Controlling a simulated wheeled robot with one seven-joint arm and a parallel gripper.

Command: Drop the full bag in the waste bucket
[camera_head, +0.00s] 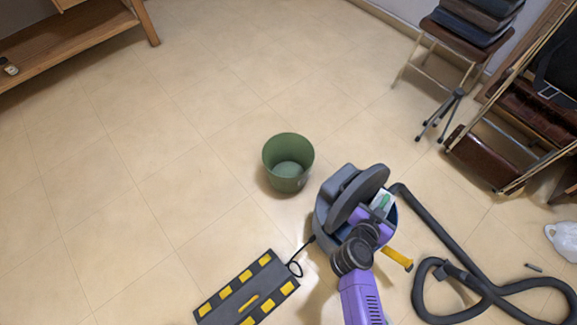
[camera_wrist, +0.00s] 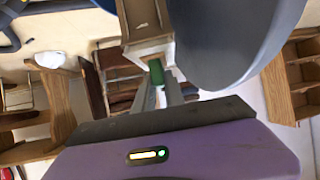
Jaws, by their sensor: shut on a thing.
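The green waste bucket (camera_head: 288,172) stands upright on the tiled floor, left of a grey and blue vacuum cleaner (camera_head: 323,222) with its round lid (camera_head: 357,195) raised. The bucket's visible inside looks empty. My purple gripper (camera_head: 380,212) is at the open vacuum. In the wrist view my gripper (camera_wrist: 160,85) is shut on a green tab at the end of the pale brown, boxy bag (camera_wrist: 145,28). A pale piece of the bag with green (camera_head: 384,201) shows beside the lid in the head view. Whether the bag is clear of the vacuum's body cannot be told.
A dark hose (camera_head: 440,230) curls on the floor at right. Chairs (camera_head: 455,40) and a small tripod (camera_head: 440,118) stand at upper right. Floor left of the bucket is clear.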

